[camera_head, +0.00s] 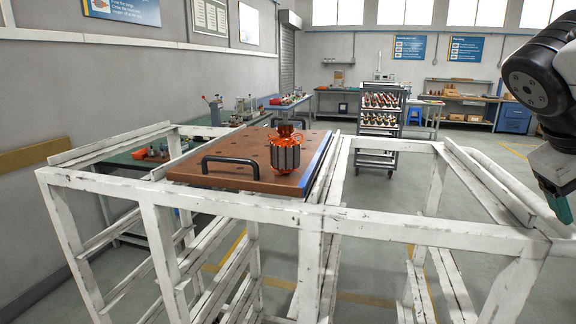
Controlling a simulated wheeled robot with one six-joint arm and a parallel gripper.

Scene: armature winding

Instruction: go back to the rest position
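My gripper (558,205) is at the far right edge of the head view, hanging from my dark and white arm. Its green-tipped end points down, over the right end of the white frame. Part of the arm is cut off by the picture edge. I cannot tell whether the fingers are apart or together, and nothing shows held in them. An armature with orange copper windings (286,155) stands upright on the brown board (210,165), near its front right edge, well apart from my gripper.
A worn white metal frame (255,212) carries the board, with a black handle (229,161) on the board's near side. The frame's right bay is open. A dark rack with several parts (380,115) stands behind. Benches line the walls, with clear floor between.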

